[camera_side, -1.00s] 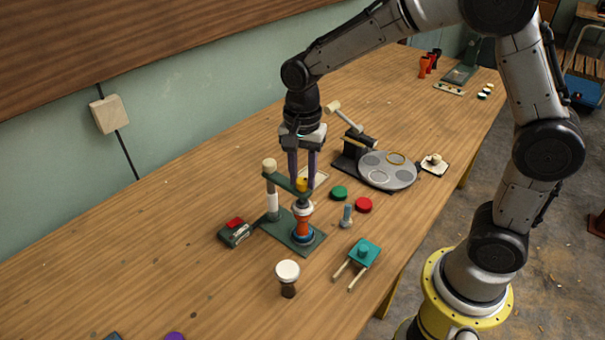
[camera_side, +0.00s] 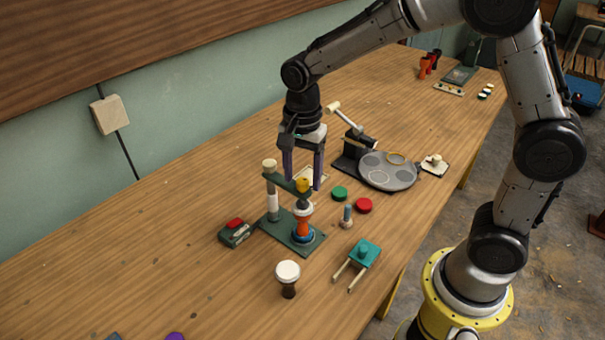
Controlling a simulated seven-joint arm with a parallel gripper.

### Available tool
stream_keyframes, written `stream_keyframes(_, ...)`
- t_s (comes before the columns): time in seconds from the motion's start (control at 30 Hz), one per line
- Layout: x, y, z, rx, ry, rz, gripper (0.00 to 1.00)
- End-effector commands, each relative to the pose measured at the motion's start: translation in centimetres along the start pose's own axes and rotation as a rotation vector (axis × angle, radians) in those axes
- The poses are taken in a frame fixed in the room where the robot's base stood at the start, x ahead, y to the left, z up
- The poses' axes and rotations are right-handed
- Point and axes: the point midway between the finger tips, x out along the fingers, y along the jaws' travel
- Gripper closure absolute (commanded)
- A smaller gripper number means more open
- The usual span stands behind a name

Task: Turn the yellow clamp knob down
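The yellow clamp knob (camera_side: 302,185) sits on top of the end of the green clamp arm (camera_side: 284,183). The arm reaches from a post with a cream top (camera_side: 270,166). Below the knob, an orange goblet drum (camera_side: 303,222) with a blue lower rim stands on the green base plate (camera_side: 282,234). My gripper (camera_side: 303,182) points down at the knob, its two dark purple fingers spread wide to either side of it. The fingers look open, with a gap to the knob. I cannot tell whether either finger touches the knob.
Close by are a box with a red button (camera_side: 236,232), a green disc (camera_side: 339,193), a red disc (camera_side: 363,205), a small bolt-like piece (camera_side: 347,216), a teal tool (camera_side: 362,255) and a white-topped drum (camera_side: 288,277). A grey turntable (camera_side: 388,172) stands behind right.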

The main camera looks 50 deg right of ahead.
Motion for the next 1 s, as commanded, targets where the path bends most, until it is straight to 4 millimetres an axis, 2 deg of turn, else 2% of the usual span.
stream_keyframes(0.23,0.0,0.0,0.0,-0.001,0.000,0.002,0.36)
stream_keyframes(0.37,-0.9,0.0,0.0,-0.001,0.000,0.001,0.36)
stream_keyframes(0.47,-2.4,0.0,0.0,-0.001,0.000,-0.001,0.36)
stream_keyframes(0.8,-9.7,-0.1,0.0,-0.001,0.000,-0.004,0.36)
stream_keyframes(1.0,-12.6,-0.1,0.0,0.000,0.000,-0.001,0.36)
